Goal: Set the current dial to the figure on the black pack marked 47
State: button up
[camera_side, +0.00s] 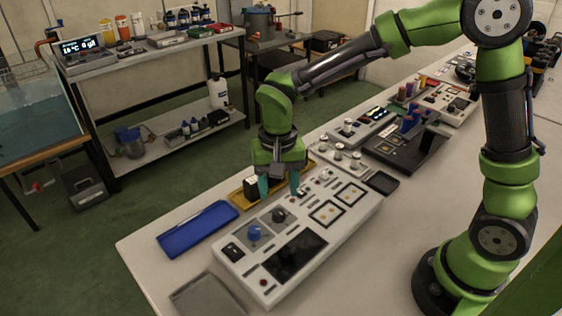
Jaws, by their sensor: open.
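A white control panel (315,243) lies on the bench. I cannot read the labels, so I cannot tell which is the current dial. A small black block (250,188), possibly a pack, stands in a yellow tray (236,199) behind the panel; no number is legible on it. My gripper (280,189) points down with its teal fingers apart and empty, over the panel's back edge, just right of the black block.
A blue tray (197,229) lies left of the panel, and a grey flat item (207,296) sits at the front edge. Several devices, including a knobbed white box (340,158) and a dark unit (405,148), crowd the bench behind. Bare bench (375,265) shows right of the panel.

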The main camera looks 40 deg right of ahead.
aim_at(279, 212)
notch_tip(279, 212, down, 7)
jog(key=shift+r, duration=0.2)
grip_shut()
dwell(0.3)
